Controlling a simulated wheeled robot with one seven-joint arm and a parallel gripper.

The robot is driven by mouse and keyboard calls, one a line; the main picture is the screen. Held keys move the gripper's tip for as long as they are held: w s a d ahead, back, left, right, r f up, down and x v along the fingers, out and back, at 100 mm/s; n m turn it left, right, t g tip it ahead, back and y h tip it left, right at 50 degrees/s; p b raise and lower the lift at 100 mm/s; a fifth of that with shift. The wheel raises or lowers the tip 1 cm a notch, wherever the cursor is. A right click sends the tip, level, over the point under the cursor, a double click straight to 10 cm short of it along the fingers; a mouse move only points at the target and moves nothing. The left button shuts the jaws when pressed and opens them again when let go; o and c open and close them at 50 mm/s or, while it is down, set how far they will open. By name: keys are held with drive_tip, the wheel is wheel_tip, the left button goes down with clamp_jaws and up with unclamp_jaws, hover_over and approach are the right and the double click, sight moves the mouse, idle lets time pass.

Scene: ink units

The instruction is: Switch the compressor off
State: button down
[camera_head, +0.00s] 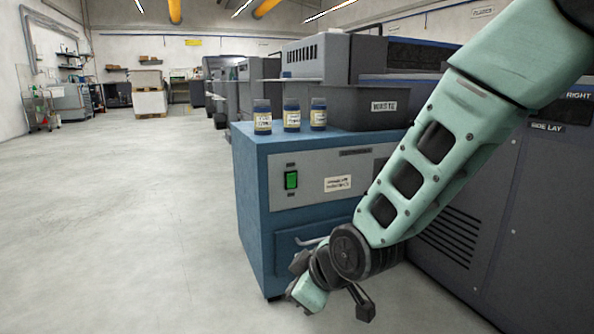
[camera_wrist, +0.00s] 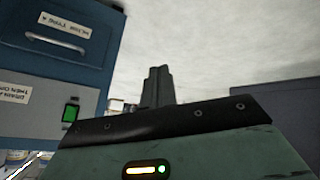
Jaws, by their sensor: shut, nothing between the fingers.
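The compressor appears to be the blue cabinet (camera_head: 249,200) with a grey front panel (camera_head: 385,162) in the head view. A green, lit rocker switch (camera_head: 291,180) sits at the left of that panel, in a black frame. In the wrist view the cabinet (camera_wrist: 70,75) is upside down at the left, with the green switch (camera_wrist: 70,113) low on it. My gripper (camera_wrist: 158,85) is shut and empty in the wrist view, its dark fingers to the right of the switch and apart from it. In the head view my wrist hangs low before the cabinet, below the switch.
Several blue jars (camera_head: 291,115) and a dark WASTE bin (camera_head: 384,108) stand on the cabinet top. A drawer handle (camera_wrist: 57,42) juts from the cabinet front. A large grey press (camera_head: 470,210) stands at the right, behind my arm. The floor (camera_head: 120,220) at the left is clear.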

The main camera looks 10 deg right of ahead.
drive_tip(key=w+d+r+n+t+p, duration=0.2)
drive_tip(key=w+n+t+p, duration=0.1)
drive_tip(key=w, duration=0.3)
drive_tip(key=w+d+r+n+t+p, duration=0.2)
drive_tip(key=w+d+n+t+p, duration=0.1)
drive_tip(key=w+t, duration=0.2)
drive_tip(key=w+d+r+n+t+p, duration=0.2)
drive_tip(key=w+d+n+t+p, duration=0.1)
drive_tip(key=w, duration=0.5)
drive_tip(key=shift+w+r+t+p, duration=0.2)
drive_tip(key=shift+t+p, duration=0.15)
drive_tip(key=shift+t, duration=0.15)
drive_tip(key=b, duration=0.7)
approach(293, 177)
drive_tip(key=x, duration=0.5)
drive_tip(key=shift+w+f, duration=0.15)
drive_tip(key=shift+f, duration=0.1)
drive_tip(key=shift+w+a+r, duration=0.15)
drive_tip(key=shift+w, duration=0.5)
drive_tip(key=shift+w+r, duration=0.1)
drive_tip(key=shift+w, duration=0.05)
